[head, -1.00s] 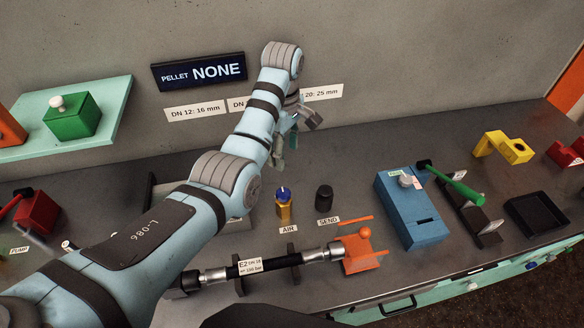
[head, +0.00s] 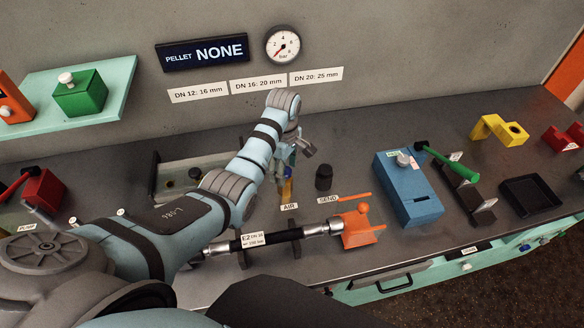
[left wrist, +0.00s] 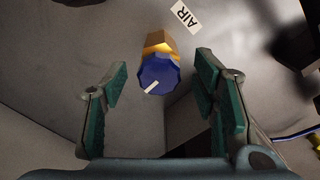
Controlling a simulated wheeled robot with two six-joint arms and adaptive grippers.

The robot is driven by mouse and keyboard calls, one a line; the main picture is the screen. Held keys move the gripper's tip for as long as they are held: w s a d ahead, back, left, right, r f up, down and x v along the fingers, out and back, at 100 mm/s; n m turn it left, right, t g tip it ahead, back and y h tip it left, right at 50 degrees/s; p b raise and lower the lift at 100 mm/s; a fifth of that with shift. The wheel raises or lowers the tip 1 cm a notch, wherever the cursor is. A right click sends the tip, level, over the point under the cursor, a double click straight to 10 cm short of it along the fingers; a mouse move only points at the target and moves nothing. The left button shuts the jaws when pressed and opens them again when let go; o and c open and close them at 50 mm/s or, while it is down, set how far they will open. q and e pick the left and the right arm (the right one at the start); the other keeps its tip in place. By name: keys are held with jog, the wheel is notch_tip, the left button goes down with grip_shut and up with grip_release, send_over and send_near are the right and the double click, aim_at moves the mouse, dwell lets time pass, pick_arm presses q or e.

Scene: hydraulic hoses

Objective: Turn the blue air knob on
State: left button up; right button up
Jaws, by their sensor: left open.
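The blue air knob (left wrist: 158,76) sits on a brass body (left wrist: 160,42) and has a white line on its face. In the left wrist view it lies between the two open fingers of my left gripper (left wrist: 158,100), with a gap on each side. In the head view the brass body of the air valve (head: 287,190) shows behind the "AIR" label (head: 289,207), and my left gripper (head: 288,162) is just above it, partly hiding the knob. The "AIR" label also shows in the left wrist view (left wrist: 185,15). My right gripper is not in view.
The black "SEND" knob (head: 323,178) stands close to the right of the air valve. A hose (head: 277,238) lies in front, ending at an orange block (head: 360,227). A blue box (head: 408,190) is farther right. A pressure gauge (head: 283,45) reads near its low end.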

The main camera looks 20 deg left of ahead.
pick_arm(q)
jog(key=shift+s, duration=0.15)
jog(key=shift+w+a+f, duration=0.1)
jog(key=shift+w, duration=0.15)
jog(key=c, duration=1.2)
jog(key=shift+o, duration=0.2)
